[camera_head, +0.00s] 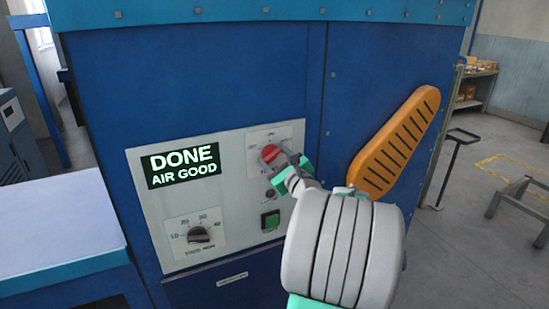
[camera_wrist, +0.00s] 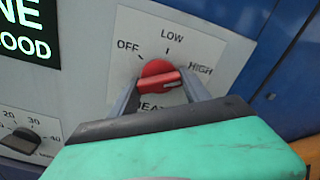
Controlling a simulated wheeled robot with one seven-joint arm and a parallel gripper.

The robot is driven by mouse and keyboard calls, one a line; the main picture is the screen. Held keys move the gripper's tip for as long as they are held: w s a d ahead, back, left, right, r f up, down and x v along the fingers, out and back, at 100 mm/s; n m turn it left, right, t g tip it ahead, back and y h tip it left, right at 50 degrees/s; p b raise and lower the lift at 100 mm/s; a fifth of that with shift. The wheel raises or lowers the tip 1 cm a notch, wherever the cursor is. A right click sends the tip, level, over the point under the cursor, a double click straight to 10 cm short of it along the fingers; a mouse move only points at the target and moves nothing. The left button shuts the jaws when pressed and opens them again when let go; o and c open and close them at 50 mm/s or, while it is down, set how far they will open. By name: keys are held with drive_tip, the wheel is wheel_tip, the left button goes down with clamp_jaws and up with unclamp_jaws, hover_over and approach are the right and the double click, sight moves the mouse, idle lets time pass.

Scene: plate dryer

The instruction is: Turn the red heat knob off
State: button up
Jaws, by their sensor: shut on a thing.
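The red heat knob (camera_head: 270,154) is on the upper right of the pale control panel. In the wrist view the red knob (camera_wrist: 158,72) has OFF, LOW and HIGH printed around it, left to right. Its pale mark sits at the right end of its bar, on the HIGH side. My gripper (camera_wrist: 160,78) is shut on the knob, one grey finger on its left and one on its right. In the head view my gripper (camera_head: 284,163) reaches the knob from the lower right and covers part of its label.
A display (camera_head: 183,165) reads DONE, AIR GOOD. A black timer knob (camera_head: 199,235) is at the lower left of the panel, a green button (camera_head: 270,220) below the red knob. An orange slotted handle (camera_head: 395,142) sticks out to the right. A pale-topped table (camera_head: 60,220) stands left.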

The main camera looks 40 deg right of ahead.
drive_tip(key=c, duration=0.3)
drive_tip(key=shift+c, duration=0.2)
drive_tip(key=shift+f+n+b, duration=0.1)
drive_tip(key=shift+n+b, duration=0.2)
drive_tip(key=shift+b, duration=0.1)
drive_tip(key=n+b, duration=0.4)
drive_tip(key=shift+f+n, duration=0.15)
drive_tip(key=shift+n, duration=0.15)
drive_tip(key=n+b, duration=0.3)
drive_tip(key=b, duration=0.1)
drive_tip(key=shift+n, duration=0.3)
drive_tip(key=n+b, duration=0.3)
drive_tip(key=b, duration=0.1)
drive_tip(key=shift+n+b, duration=0.35)
drive_tip(key=shift+n, duration=0.05)
drive_tip(key=n+b, duration=0.6)
drive_tip(key=shift+r+b, duration=0.2)
drive_tip(key=shift+b, duration=0.15)
drive_tip(key=n+b, duration=0.2)
drive_tip(key=n, duration=0.1)
drive_tip(key=n+b, duration=0.2)
drive_tip(key=shift+r, duration=0.3)
drive_tip(key=shift+n, duration=0.3)
